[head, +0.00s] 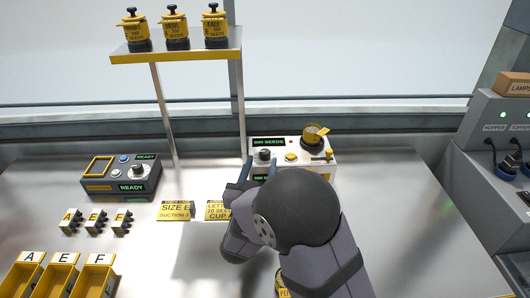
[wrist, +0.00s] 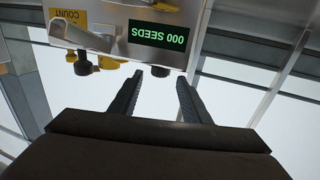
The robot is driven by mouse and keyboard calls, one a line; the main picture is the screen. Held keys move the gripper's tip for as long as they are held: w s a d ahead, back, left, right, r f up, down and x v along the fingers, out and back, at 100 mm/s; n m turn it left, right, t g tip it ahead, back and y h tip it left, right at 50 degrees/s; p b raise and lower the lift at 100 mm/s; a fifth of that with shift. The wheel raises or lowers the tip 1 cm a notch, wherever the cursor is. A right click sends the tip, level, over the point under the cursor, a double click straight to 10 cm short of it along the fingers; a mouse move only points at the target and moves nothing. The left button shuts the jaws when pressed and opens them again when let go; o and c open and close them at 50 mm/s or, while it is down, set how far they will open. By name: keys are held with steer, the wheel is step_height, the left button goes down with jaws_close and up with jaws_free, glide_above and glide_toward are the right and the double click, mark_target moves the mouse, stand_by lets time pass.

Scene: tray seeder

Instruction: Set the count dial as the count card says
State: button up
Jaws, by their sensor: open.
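The seed counter (head: 325,154) is a white box at the back middle, with a green "000 SEEDS" display (wrist: 158,35) that reads upside down in the wrist view. The black count dial (head: 264,155) is on its left part; a black knob that appears to be it (wrist: 160,72) shows between my fingertips in the wrist view. My gripper (head: 262,162) is open, its fingers (wrist: 160,78) apart with a gap around the knob; I cannot tell whether they touch it. The yellow count card (head: 216,210) lies on the bench; "20 SEED" and "CUP A" are legible, its right edge hidden by my arm.
A yellow button (head: 291,157) and yellow cup (head: 316,132) are on the counter. A "SIZE E" card (head: 174,211) and a dark control box (head: 120,184) lie left. A shelf (head: 178,52) holds three yellow jars. Yellow bins (head: 60,280) stand front left. The right bench is clear.

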mark_target(264, 156)
steer(key=shift+p+x, duration=0.6)
steer(key=shift+x, duration=2.55)
steer(key=c, duration=1)
